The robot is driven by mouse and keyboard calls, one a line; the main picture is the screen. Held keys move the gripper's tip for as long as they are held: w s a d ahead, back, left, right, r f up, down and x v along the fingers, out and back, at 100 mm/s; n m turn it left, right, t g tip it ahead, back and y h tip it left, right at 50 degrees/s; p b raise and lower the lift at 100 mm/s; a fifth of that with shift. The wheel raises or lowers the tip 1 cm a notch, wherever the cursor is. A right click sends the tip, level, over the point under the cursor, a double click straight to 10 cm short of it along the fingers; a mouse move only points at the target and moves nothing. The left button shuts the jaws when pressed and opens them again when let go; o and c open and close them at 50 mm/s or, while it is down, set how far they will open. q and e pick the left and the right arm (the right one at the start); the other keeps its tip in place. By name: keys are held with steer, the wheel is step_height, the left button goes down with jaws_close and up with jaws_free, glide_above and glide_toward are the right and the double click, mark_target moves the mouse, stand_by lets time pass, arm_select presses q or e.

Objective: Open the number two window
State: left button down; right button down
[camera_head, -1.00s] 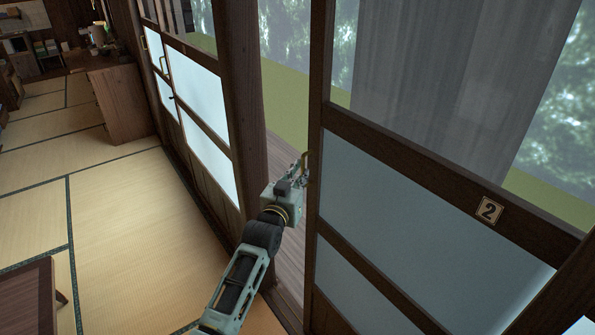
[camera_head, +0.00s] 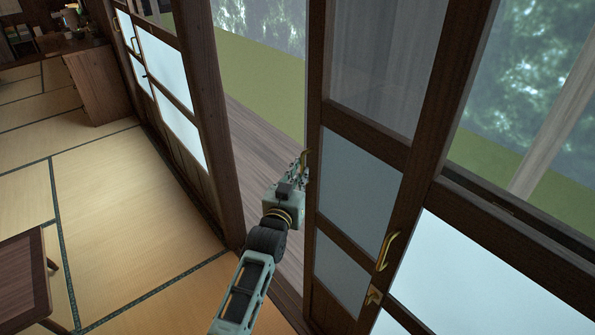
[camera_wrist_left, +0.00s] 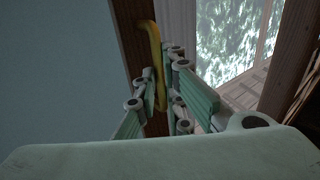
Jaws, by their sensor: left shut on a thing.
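The number two window (camera_head: 362,195) is a dark wood sliding panel with frosted lower panes, in the head view centre. A wide gap showing the outside deck lies between its left edge and the pillar. A small plaque (camera_head: 373,295), partly covered, shows at its lower right. My left gripper (camera_head: 303,172) is shut on the brass handle at the panel's left edge. In the left wrist view, the gripper fingers (camera_wrist_left: 166,100) close around this handle (camera_wrist_left: 152,50). The fingertips are partly hidden behind the finger links. My right gripper is not in view.
A neighbouring panel (camera_head: 470,270) with its own brass handle (camera_head: 388,250) overlaps the window on the right. A wooden pillar (camera_head: 205,100) stands left of the gap. A low table (camera_head: 25,280) is at lower left. Tatami floor (camera_head: 130,200) is clear between.

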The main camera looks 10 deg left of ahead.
arm_select(q)
steer(key=shift+s+d, duration=0.1)
steer(key=shift+d, duration=0.1)
steer(key=c, duration=1.9)
jaws_free()
steer(key=shift+o, duration=0.3)
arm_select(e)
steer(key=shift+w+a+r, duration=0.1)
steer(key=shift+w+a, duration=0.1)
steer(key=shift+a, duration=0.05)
arm_select(q)
steer(key=s, duration=1.2)
steer(key=shift+a, duration=0.45)
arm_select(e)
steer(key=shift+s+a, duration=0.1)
arm_select(q)
steer(key=shift+f, duration=0.1)
